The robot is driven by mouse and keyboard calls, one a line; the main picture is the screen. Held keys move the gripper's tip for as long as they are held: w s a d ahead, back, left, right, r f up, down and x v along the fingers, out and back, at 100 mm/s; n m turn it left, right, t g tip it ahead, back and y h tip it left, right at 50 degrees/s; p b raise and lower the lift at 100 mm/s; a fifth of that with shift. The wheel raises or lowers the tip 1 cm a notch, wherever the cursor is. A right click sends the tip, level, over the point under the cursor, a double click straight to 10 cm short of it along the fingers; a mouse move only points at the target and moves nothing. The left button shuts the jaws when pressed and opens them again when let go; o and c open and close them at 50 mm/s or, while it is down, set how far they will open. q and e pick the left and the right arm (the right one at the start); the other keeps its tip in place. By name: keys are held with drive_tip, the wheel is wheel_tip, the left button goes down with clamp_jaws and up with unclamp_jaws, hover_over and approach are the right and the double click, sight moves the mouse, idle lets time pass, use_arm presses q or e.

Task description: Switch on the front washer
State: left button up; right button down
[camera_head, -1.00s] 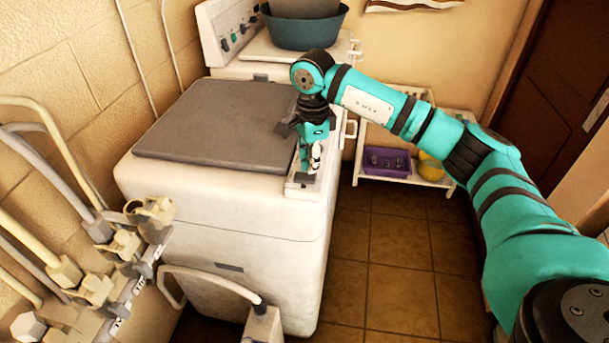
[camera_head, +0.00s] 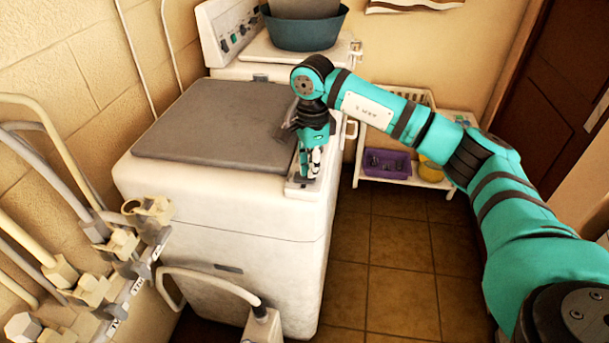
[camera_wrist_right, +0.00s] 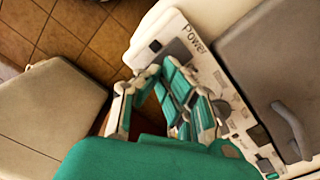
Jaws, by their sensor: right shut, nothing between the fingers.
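The front washer (camera_head: 225,218) is a white box with a dark grey lid (camera_head: 215,125). Its control panel (camera_head: 300,186) runs along the right edge of the top. In the right wrist view the panel (camera_wrist_right: 222,75) bears the word "Power", a black button (camera_wrist_right: 155,46) near its end, a dark rectangle and a knob. My right gripper (camera_head: 309,172) points down over the panel, shut and empty. In the right wrist view its fingertips (camera_wrist_right: 160,68) are close to the black button; I cannot tell whether they touch the panel. My left gripper is out of view.
A second washer (camera_head: 228,35) stands behind, with a teal basin (camera_head: 303,28) on it. A low white shelf (camera_head: 400,180) holds a purple basket (camera_head: 386,162). Pipes and taps (camera_head: 120,245) are at the left. The tiled floor (camera_head: 400,270) at the right is clear.

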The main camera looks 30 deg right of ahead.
drive_tip(key=shift+s+f, duration=0.1)
drive_tip(key=shift+f, duration=0.3)
drive_tip(key=shift+r, duration=0.15)
drive_tip(key=shift+r+p, duration=0.3)
drive_tip(key=shift+r, duration=0.3)
drive_tip(key=shift+r+p, duration=1.6)
drive_tip(key=shift+r, duration=1.2)
